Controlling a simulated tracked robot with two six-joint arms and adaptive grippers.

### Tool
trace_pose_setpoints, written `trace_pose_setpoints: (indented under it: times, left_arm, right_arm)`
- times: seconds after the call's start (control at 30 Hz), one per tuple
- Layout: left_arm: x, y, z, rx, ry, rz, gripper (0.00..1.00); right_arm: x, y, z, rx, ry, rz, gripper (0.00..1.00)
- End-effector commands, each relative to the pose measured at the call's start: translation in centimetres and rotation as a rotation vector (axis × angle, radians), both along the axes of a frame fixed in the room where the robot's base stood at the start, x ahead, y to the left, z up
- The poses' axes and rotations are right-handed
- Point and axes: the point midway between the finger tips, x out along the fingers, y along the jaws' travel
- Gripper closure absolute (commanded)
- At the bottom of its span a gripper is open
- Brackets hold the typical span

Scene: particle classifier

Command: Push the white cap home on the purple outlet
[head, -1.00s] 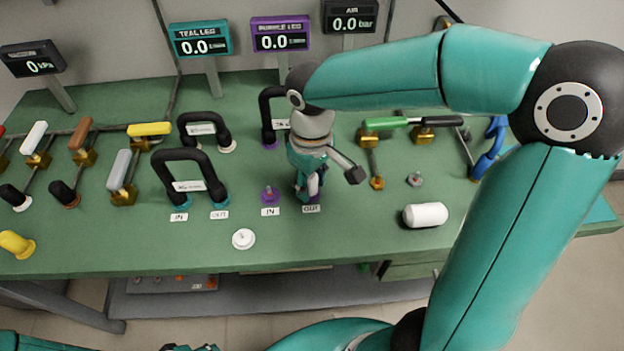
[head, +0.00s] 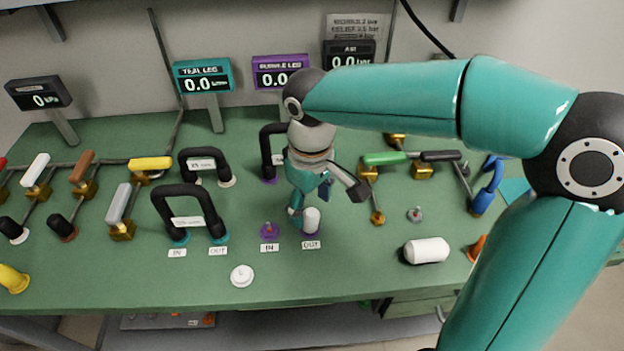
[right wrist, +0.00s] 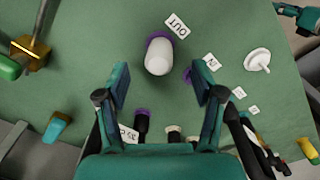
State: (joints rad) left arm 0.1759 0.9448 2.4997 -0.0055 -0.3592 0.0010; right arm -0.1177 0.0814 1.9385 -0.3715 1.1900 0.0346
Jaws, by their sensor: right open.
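The white cap (head: 311,219) stands upright on the purple outlet (head: 312,234), by the OUT label. A purple ring shows around its base; I cannot tell how far down it sits. In the right wrist view the cap (right wrist: 158,58) stands in the purple ring (right wrist: 160,38), ahead of the gap between my fingers. My right gripper (right wrist: 160,84) is open and empty, apart from the cap. In the head view the right gripper (head: 311,198) is just above and behind the cap, its fingers partly hidden. My left gripper is out of view.
The purple IN stub (head: 269,230) stands left of the outlet. A black hose loop (head: 188,206) is further left. A white disc (head: 242,275) lies in front, and a white cylinder (head: 426,250) lies to the right. Valves with green (head: 384,159) and black handles are behind right.

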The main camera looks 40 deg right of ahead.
Motion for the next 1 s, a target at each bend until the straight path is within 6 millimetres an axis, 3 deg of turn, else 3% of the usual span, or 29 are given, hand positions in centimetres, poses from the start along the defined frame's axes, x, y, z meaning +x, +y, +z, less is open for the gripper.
trace_pose_setpoints:
  times: [0.2, 0.4, 1.0]
  left_arm:
    - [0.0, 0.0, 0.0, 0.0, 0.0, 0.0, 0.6]
    - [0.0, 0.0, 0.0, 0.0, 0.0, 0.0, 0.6]
    - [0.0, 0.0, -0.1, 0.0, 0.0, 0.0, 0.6]
  right_arm:
    - [0.0, 0.0, 4.4, 0.002, -0.004, 0.002, 0.32]
    - [0.0, 0.0, 6.6, 0.001, -0.001, 0.001, 0.32]
    - [-0.1, 0.0, 6.9, 0.001, 0.001, 0.001, 0.32]
